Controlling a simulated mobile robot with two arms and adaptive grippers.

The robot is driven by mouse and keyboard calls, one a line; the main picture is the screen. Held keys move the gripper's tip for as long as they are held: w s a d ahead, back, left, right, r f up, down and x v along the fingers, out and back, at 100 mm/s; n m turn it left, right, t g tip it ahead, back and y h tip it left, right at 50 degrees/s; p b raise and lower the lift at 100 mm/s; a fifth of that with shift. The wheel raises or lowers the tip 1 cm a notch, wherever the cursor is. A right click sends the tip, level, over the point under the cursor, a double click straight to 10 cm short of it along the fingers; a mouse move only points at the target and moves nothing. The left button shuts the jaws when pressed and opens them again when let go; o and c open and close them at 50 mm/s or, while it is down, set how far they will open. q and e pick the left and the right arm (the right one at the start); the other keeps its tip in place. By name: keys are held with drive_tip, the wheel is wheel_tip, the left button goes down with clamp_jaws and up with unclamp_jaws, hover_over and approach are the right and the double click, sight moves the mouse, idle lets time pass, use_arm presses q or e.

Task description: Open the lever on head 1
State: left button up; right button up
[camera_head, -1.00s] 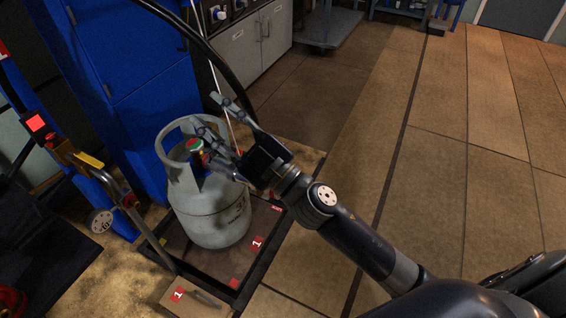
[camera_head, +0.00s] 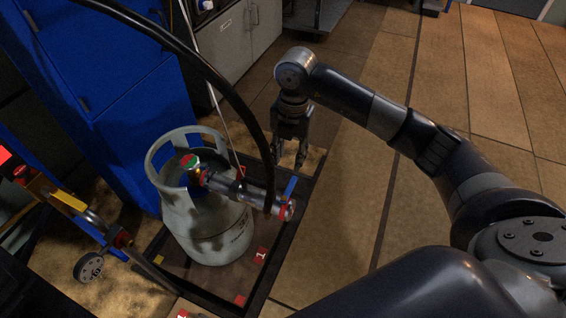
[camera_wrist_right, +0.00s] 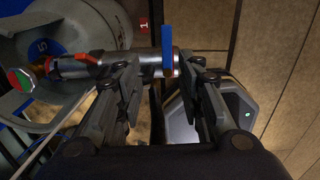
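Head 1 appears to be the silver filling head (camera_head: 250,195), which lies roughly level against the valve of a grey gas cylinder (camera_head: 212,240). It also shows in the right wrist view (camera_wrist_right: 110,66). Its blue lever (camera_head: 291,187) is at the outer end, beside the black hose. In the right wrist view the lever (camera_wrist_right: 167,45) stands across the head, between my fingertips in the picture and beyond them. My right gripper (camera_head: 288,161) points down beside the head, fingers apart and empty. I see no contact with the lever. My left gripper is not in view.
The cylinder stands on a dark scale platform (camera_head: 258,296) with red labels marked 1. A thick black hose (camera_head: 215,65) arcs down to the head. Floor at right is clear.

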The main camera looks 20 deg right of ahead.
sight(292, 183)
drive_tip(key=f, duration=0.3)
drive_tip(key=f+b, duration=0.1)
drive_tip(key=f, duration=0.2)
drive_tip(key=d+f, duration=0.1)
drive_tip(key=f, duration=0.2)
drive_tip(key=shift+s+b, duration=0.15)
drive_tip(key=shift+b, duration=0.25)
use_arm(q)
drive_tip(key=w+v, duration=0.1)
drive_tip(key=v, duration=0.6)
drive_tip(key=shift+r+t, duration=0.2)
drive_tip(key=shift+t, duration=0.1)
use_arm(e)
drive_tip(key=shift+f, duration=0.65)
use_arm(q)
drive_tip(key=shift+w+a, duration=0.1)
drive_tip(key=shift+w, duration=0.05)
use_arm(e)
clamp_jaws()
